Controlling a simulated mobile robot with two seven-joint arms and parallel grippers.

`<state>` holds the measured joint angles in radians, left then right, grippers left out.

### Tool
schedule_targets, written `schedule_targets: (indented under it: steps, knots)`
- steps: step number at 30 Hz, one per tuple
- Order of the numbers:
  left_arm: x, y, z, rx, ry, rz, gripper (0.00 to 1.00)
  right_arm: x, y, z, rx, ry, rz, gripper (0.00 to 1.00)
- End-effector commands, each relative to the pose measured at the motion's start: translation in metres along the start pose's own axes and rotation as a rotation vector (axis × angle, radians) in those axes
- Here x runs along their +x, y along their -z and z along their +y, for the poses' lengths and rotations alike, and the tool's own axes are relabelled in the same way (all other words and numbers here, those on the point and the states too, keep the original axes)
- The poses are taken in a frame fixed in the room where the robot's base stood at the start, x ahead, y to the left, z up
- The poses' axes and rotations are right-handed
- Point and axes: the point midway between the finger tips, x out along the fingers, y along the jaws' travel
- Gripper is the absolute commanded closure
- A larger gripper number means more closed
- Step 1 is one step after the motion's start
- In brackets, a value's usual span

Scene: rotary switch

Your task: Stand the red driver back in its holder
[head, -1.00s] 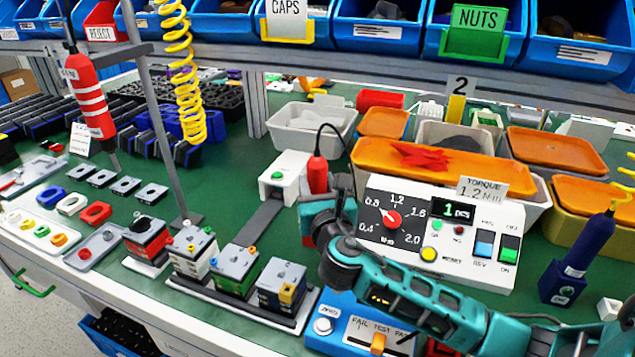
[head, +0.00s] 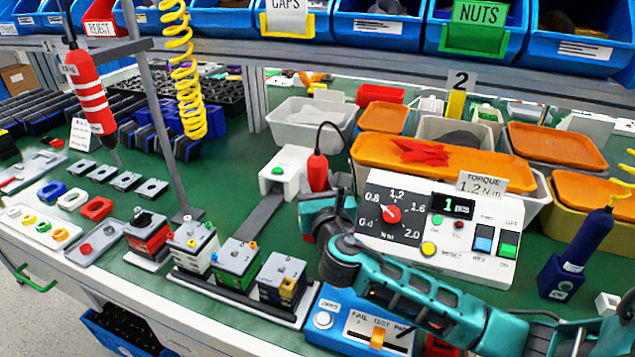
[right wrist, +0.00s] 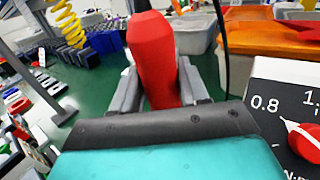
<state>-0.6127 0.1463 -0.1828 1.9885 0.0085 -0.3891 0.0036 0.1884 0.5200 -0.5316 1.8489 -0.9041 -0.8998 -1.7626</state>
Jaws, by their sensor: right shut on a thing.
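The red driver (head: 317,172), with a black cord rising from its top, is upright behind the white torque box in the head view. My right gripper is shut on it. In the right wrist view its red handle (right wrist: 152,60) sits between the two grey fingers of my right gripper (right wrist: 158,88). My wrist and the gripper body hide the driver's lower end. I cannot make out its holder, nor whether the driver touches it. My left gripper is not in view.
The white torque box (head: 440,225) with a red-knobbed dial stands right of the driver. A white block with a green button (head: 283,172) stands close on its left. A dark blue driver (head: 590,245) stands at right. A red striped tool (head: 90,92) hangs at far left.

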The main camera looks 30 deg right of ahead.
Motion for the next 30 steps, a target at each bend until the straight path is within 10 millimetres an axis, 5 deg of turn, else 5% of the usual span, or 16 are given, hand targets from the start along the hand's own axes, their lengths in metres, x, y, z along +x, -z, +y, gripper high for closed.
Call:
schedule_targets:
  steps: [9, 10, 13, 14, 22, 30]
  knots:
    - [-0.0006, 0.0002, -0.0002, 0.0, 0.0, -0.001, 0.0, 0.0001, 0.0026, 0.0002, 0.001, 0.0, -0.002, 1.0]
    - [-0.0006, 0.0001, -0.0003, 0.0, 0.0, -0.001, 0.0, 0.0, 0.0027, 0.0002, 0.001, 0.0, -0.001, 0.58]
    - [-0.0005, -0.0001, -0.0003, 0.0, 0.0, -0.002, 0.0, 0.0, 0.0032, 0.0002, 0.001, 0.0, 0.0, 0.65]
    - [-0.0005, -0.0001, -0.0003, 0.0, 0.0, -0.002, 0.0, -0.0001, 0.0034, 0.0002, 0.001, 0.0, 0.0, 0.54]
    - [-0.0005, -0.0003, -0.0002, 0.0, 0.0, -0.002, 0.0, -0.0001, 0.0037, 0.0001, 0.0, 0.0, 0.001, 0.28]
    - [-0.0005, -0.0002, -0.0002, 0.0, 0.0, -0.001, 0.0, -0.0004, 0.0055, 0.0001, -0.001, 0.0, 0.004, 0.26]
